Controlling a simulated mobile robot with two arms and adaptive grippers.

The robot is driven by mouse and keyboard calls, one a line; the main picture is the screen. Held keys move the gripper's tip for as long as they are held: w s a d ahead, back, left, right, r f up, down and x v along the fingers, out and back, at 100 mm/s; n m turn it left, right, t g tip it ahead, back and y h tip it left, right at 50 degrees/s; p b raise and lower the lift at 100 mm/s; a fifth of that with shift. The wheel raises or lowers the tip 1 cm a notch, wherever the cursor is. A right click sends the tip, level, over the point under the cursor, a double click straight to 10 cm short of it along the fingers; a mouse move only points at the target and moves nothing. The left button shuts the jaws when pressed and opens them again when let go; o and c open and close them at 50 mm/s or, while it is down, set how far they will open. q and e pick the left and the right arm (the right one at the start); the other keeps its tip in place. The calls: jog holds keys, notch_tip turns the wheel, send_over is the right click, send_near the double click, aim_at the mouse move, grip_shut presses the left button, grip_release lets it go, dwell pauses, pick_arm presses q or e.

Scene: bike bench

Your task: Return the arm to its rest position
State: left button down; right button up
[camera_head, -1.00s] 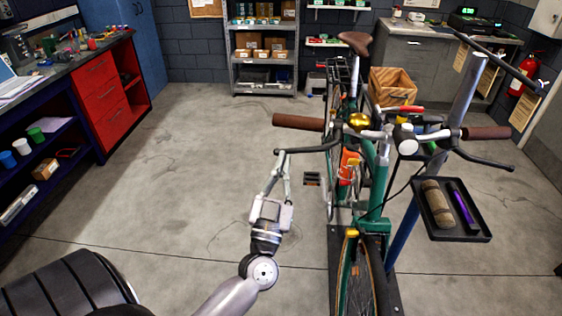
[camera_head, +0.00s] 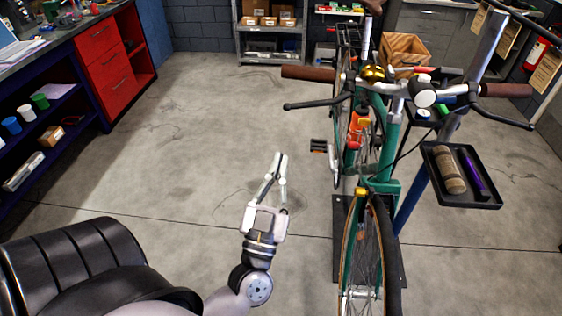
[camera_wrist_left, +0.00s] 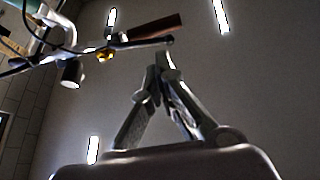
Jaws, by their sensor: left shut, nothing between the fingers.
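My left gripper (camera_head: 279,158) is shut and empty in the head view. It points up and away over the floor, to the left of the bike's front wheel and apart from the bike. In the left wrist view the fingertips (camera_wrist_left: 160,62) meet with nothing between them. The green bike (camera_head: 388,150) stands to the right of my left arm, with its brown left grip (camera_head: 309,73) and black brake lever (camera_head: 312,104) beyond the gripper. My right gripper is not in view.
A black tray (camera_head: 487,200) on the right holds a tan roll (camera_head: 449,170) and a purple tool (camera_head: 474,174). A workbench with red drawers (camera_head: 110,72) is at the left. A shelf rack (camera_head: 270,32) stands at the back. The floor between is clear.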

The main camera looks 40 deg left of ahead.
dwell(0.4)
